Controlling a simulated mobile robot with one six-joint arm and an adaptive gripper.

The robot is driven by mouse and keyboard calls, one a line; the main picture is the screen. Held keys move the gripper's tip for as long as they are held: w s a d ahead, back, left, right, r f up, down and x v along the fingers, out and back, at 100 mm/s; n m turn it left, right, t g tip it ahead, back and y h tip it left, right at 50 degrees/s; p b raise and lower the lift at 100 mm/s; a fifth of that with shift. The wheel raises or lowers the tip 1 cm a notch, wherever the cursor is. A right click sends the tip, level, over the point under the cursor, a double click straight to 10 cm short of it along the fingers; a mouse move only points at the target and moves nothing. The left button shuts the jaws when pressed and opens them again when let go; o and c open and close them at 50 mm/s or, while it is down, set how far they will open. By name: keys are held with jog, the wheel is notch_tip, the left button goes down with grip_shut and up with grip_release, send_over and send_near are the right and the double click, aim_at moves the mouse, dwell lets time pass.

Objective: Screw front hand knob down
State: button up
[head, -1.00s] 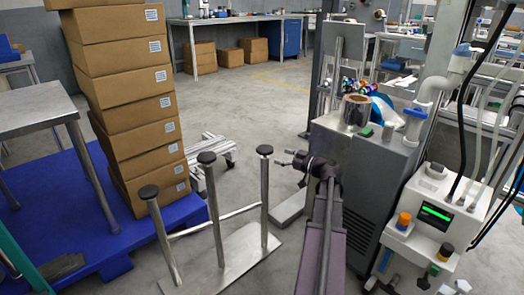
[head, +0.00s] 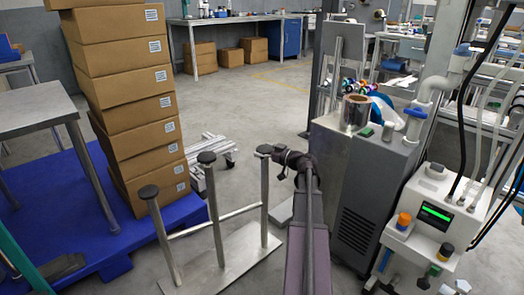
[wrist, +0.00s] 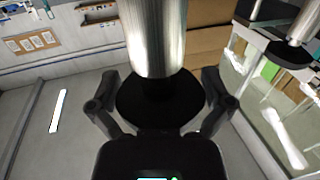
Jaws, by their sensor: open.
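A metal stand with a flat base (head: 225,262) carries three upright posts topped with black hand knobs. One knob (head: 148,192) is at the left, one (head: 206,157) is in the middle, and the right knob (head: 264,149) is beside my gripper (head: 279,154). In the wrist view, this black round knob (wrist: 150,103) on its shiny post (wrist: 158,40) sits between the spread fingers of my gripper (wrist: 160,82). The gripper is open, with gaps at both sides of the knob. Another black knob (wrist: 291,52) shows at the upper right of the wrist view. I cannot tell which knob is the front one.
A leaning stack of cardboard boxes (head: 140,110) stands on a blue pallet (head: 60,225) at the left. A grey machine cabinet (head: 365,200) with a metal roll (head: 355,112) stands close right of my arm. A white device (head: 435,215) with a green display is farther right.

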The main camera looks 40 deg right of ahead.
jog(key=c, duration=0.8)
jog(key=shift+m+h, duration=0.4)
jog(key=shift+h, duration=0.2)
jog(key=m+h, duration=0.1)
jog(key=h, duration=0.1)
jog(key=m+h, duration=0.2)
jog(key=h, duration=0.1)
jog(key=shift+d+m+h, duration=0.1)
jog(key=shift+m+h, duration=0.2)
jog(key=shift+d+m+g+h, duration=0.2)
jog(key=shift+m+g+h, duration=0.45)
jog(key=shift+m+h, duration=1.1)
jog(key=shift+d+m+g+h, duration=0.2)
jog(key=shift+m+g+h, duration=0.65)
jog(key=shift+h, duration=1.5)
jog(key=shift+d+m+h, duration=0.1)
jog(key=shift+m+h, duration=0.4)
jog(key=shift+m, duration=0.1)
